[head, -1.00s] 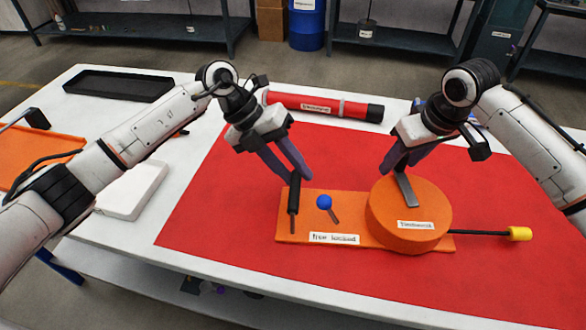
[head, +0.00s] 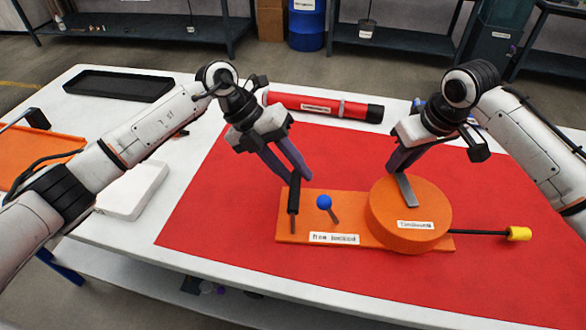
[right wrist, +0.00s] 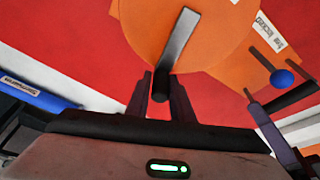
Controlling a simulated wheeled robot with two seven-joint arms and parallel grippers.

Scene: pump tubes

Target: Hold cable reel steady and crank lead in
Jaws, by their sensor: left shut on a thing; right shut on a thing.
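The orange cable reel (head: 420,220) is a round drum on an orange base plate (head: 345,225). A grey crank arm (head: 405,189) lies across its top, and it also shows in the right wrist view (right wrist: 180,42). My right gripper (head: 397,168) is shut on the crank's handle end, which is mostly hidden by the fingers. My left gripper (head: 298,178) is shut on the upright black handle (head: 293,195) at the plate's left end. The black lead (head: 478,232) runs out to the right of the reel and ends in a yellow plug (head: 518,233).
A blue ball knob on a short lever (head: 324,202) stands between the black handle and reel. A red tube (head: 315,103) lies behind the red mat (head: 235,190). A black tray (head: 118,85) and white box (head: 133,190) are at left.

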